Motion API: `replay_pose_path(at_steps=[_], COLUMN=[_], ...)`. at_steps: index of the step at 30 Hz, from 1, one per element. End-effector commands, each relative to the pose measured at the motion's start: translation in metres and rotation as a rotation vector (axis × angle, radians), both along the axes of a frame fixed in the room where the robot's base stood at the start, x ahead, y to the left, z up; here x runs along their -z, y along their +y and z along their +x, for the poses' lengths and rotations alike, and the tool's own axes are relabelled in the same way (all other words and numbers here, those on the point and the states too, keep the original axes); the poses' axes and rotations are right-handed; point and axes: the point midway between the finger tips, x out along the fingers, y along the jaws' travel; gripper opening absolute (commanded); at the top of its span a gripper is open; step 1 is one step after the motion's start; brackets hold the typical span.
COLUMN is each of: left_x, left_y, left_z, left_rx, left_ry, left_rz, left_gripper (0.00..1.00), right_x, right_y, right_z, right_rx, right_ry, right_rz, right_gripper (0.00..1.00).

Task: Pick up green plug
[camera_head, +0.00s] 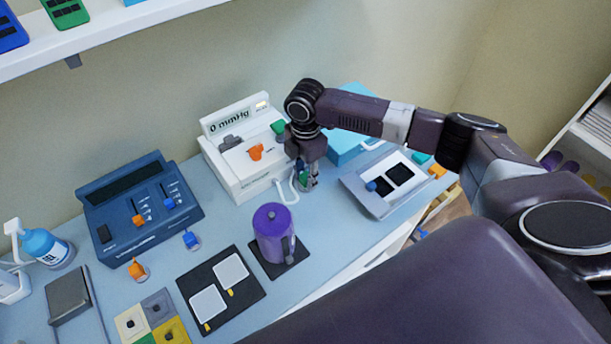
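My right gripper (308,184) points down at the front right of the white machine labelled "0 mmHg" (232,165). A small green piece, seemingly the green plug (303,173), shows at its fingers and is partly hidden by them. I cannot tell whether the fingers are closed on it or only around it. A white cable loops beside the fingers. Another green piece (278,127) sits on top of the machine, next to an orange one (256,152). My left gripper is not in view.
A purple canister (273,228) stands close in front of the gripper. A grey tray device (382,204) is to the right, a light blue box (345,150) behind. A dark blue console (120,216) with orange and blue plugs stands left. A black pad board (247,302) lies in front.

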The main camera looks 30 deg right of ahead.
Motion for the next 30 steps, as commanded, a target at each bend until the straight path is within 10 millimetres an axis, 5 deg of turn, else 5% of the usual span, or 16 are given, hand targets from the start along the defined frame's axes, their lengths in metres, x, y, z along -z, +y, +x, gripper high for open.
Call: replay_pose_path(at_steps=[6, 12, 23, 30], left_x=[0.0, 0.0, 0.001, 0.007], left_y=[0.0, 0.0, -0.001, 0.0], left_z=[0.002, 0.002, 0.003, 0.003], left_rx=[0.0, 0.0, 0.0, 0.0], left_ry=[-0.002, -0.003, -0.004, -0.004], left_rz=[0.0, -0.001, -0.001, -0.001], left_gripper=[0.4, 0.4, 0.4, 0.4], right_x=[0.002, 0.001, -0.001, -0.026], right_y=[0.0, 0.0, 0.0, 0.0], right_z=[0.0, 0.0, 0.0, 0.001], right_rx=[-0.001, -0.001, 0.0, -0.002], right_ry=[0.0, 0.0, -0.001, -0.004], right_rz=[0.0, 0.0, 0.001, 0.001], right_gripper=[0.29, 0.07, 0.06, 0.06])
